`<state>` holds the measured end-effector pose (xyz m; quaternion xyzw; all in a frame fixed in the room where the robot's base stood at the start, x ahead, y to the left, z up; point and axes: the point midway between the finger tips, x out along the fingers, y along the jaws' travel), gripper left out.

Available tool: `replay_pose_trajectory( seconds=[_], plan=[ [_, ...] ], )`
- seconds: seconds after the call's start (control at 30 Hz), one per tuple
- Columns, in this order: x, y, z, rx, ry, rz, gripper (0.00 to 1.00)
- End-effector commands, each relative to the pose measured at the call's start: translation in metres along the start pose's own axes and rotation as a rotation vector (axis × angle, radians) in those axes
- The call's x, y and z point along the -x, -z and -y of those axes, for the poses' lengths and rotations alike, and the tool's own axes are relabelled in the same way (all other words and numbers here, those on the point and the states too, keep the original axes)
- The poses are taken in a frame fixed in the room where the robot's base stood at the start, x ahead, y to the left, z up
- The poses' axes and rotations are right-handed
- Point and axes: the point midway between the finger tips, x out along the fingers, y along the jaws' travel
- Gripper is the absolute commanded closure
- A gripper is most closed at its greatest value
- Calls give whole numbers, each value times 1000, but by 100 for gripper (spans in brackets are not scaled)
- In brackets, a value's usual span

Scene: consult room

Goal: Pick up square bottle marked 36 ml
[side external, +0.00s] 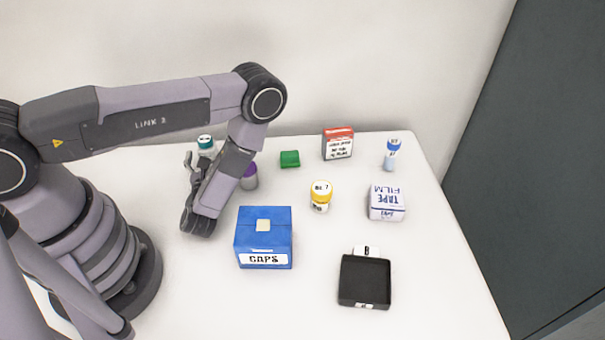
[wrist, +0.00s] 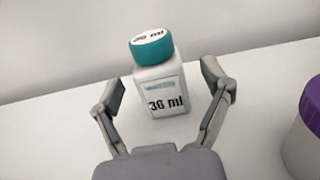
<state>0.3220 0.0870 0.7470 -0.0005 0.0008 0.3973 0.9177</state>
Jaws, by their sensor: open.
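The square bottle marked 36 ml (wrist: 164,92) is white with a teal cap and stands upright on the table in the wrist view. In the side external view its teal cap (side external: 205,141) shows at the back left, with its body partly hidden by my gripper. My gripper (wrist: 163,92) is open, with one finger on each side of the bottle in the wrist view. Light gaps show between the fingers and the bottle, and I see no contact. In the side external view my gripper (side external: 194,165) is low, near the bottle.
A purple-capped bottle (wrist: 311,125) stands close on the right.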

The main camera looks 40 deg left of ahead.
Motion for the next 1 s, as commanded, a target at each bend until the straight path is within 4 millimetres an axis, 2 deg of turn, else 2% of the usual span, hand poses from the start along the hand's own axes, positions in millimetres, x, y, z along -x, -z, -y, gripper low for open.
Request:
replay_pose_trajectory(
  seconds=[0.1, 0.23, 0.57, 1.0],
  plan=[
    [-16, 0, -1, 4, -6, 2, 22],
    [-28, 0, -1, 1, -5, 1, 22],
    [-32, -1, 0, 0, -3, 2, 22],
    [-32, -1, -1, 0, -3, 2, 79]
  ],
)
